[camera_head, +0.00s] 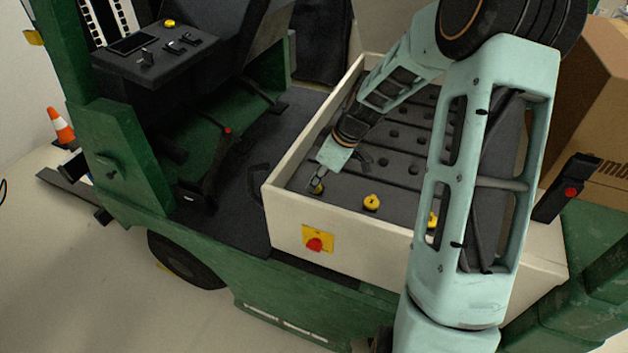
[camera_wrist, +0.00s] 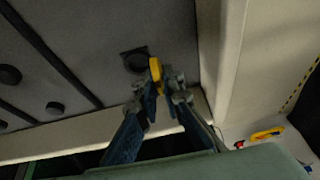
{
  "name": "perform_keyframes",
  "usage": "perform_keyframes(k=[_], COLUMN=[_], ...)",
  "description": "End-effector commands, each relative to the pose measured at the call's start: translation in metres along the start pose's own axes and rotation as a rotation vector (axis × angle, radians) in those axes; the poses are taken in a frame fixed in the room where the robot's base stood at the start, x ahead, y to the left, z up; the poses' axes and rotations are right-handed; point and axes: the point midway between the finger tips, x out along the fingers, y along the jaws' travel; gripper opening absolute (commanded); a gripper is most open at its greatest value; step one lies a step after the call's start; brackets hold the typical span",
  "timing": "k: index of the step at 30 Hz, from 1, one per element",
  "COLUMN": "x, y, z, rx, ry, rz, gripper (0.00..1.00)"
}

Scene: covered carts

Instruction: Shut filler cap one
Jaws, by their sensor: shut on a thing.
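A yellow filler cap (camera_head: 319,189) sits at the left front of the grey battery top (camera_head: 345,196), with my gripper (camera_head: 317,181) right over it. In the wrist view the cap (camera_wrist: 155,68) stands edge-on, tilted up beside a dark round filler opening (camera_wrist: 137,60). My gripper (camera_wrist: 161,88) is shut on this cap, which partly hides behind the fingers. Two more yellow caps, a middle one (camera_head: 371,202) and a right one (camera_head: 432,219), sit along the same front row; my arm partly covers the right one. I cannot read any numbers on the caps.
A cream wall (camera_head: 285,222) surrounds the battery top and rises close to my gripper. A red knob on a yellow plate (camera_head: 315,243) is on its front. Several dark round plugs (camera_head: 392,138) lie behind. A cardboard box (camera_head: 590,95) stands at the right.

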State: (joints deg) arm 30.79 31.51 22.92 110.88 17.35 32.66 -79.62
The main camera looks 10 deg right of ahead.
Motion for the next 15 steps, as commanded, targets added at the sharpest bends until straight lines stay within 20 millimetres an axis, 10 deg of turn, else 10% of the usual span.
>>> perform_keyframes(k=[15], x=[0.005], y=[0.022], z=[0.002], rx=[0.178], ry=[0.002], rz=[-0.423], gripper=[0.0])
